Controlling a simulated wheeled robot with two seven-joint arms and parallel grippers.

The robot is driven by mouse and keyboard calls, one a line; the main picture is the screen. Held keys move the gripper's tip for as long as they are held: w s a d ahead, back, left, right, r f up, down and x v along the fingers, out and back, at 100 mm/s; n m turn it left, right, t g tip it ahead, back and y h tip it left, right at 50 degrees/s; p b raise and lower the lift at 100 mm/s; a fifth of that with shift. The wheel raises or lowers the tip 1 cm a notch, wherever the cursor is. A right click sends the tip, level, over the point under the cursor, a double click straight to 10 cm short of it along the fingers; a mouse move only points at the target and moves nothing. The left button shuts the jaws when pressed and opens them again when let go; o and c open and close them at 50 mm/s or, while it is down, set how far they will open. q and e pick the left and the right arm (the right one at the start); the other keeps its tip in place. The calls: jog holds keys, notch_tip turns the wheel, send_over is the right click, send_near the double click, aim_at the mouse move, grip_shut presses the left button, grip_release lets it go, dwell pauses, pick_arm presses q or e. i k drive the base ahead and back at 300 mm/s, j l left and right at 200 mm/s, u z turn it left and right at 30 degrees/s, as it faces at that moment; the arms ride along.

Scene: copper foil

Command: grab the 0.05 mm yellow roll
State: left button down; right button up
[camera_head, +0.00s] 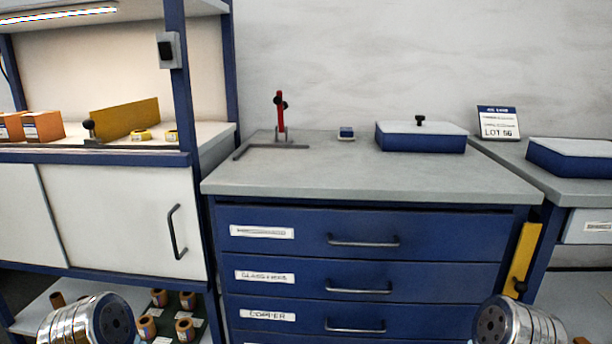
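Two small yellow rolls lie on the white shelf of the left bench, in front of a yellow panel. One yellow roll (140,135) is near the panel's right part, and the other yellow roll (172,136) is just to its right, partly hidden by the shelf's front edge and close to the blue post. No thickness marking is readable on either, so I cannot tell which is 0.05 mm. Silver round parts of my two arms show at the bottom left and bottom right, well below and apart from the rolls. The fingers of both grippers are not in view.
A blue post (178,80) stands beside the rolls. Orange boxes (42,125) sit at the shelf's left. Several brown rolls (146,326) are on the lower shelf. The middle bench (340,178) holds a red-handled stand (281,115) and a blue lidded box (420,140); its front top is clear.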

aim_at(143, 135)
jog(key=i+j, duration=0.15)
jog(key=j, duration=0.25)
jog(key=i+j, duration=0.15)
jog(key=j, duration=0.25)
jog(key=i+j+z, duration=0.1)
jog(key=j, duration=0.35)
jog(key=i+j, duration=0.15)
jog(key=j, duration=0.25)
jog(key=i+j, duration=0.1)
jog(key=j, duration=0.3)
jog(key=i+j, duration=0.15)
jog(key=j, duration=0.3)
jog(key=z, duration=0.05)
